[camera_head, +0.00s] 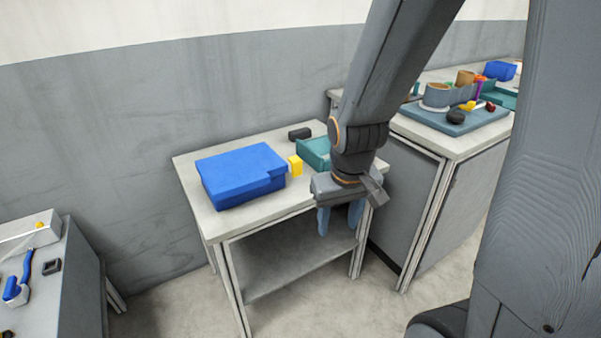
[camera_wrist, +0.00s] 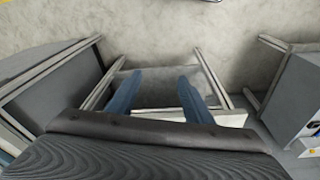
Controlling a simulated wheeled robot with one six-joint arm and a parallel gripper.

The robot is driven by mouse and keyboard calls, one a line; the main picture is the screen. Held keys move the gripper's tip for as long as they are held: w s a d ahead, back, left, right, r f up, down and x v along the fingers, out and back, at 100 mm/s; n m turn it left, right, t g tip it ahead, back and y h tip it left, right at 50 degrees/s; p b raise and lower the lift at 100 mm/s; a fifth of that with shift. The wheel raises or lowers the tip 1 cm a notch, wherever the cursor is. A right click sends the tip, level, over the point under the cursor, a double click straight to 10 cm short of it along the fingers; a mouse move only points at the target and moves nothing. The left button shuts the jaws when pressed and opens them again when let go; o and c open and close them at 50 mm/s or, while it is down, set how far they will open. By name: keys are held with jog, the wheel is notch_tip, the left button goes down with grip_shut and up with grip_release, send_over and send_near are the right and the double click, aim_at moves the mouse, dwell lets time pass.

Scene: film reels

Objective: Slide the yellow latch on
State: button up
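A yellow block (camera_head: 296,166), which may be the yellow latch, shows in the head view beside the right end of a blue box (camera_head: 240,177) on a small table (camera_head: 222,225). I cannot tell whether it touches the box. My gripper (camera_head: 340,220) hangs in front of the table's right front edge, fingers pointing down, to the right of the yellow block and nearer the camera. In the wrist view its two blue fingers (camera_wrist: 158,100) are apart with nothing between them. The block and box are not seen in the wrist view.
A teal tray (camera_head: 314,153), partly behind my arm, and a black object (camera_head: 299,134) are on the table. A counter (camera_head: 455,142) with reels and small parts stands at right. A grey bench (camera_head: 60,285) stands at lower left. A wall is behind the table.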

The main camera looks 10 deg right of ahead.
jog(key=w+d+f+n+t, duration=0.1)
jog(key=w+f+t, duration=0.2)
jog(key=w, duration=0.4)
jog(key=w+d+f+n+t, duration=0.1)
jog(key=w+d+f+t, duration=0.1)
jog(key=w, duration=0.5)
jog(key=n+t+y, duration=0.1)
jog(key=t+y, duration=0.5)
jog(key=t, duration=0.4)
send_near(298, 169)
jog(key=shift+p+x, duration=0.85)
jog(key=shift+x, duration=3.2)
jog(key=shift+f, duration=0.1)
grip_shut()
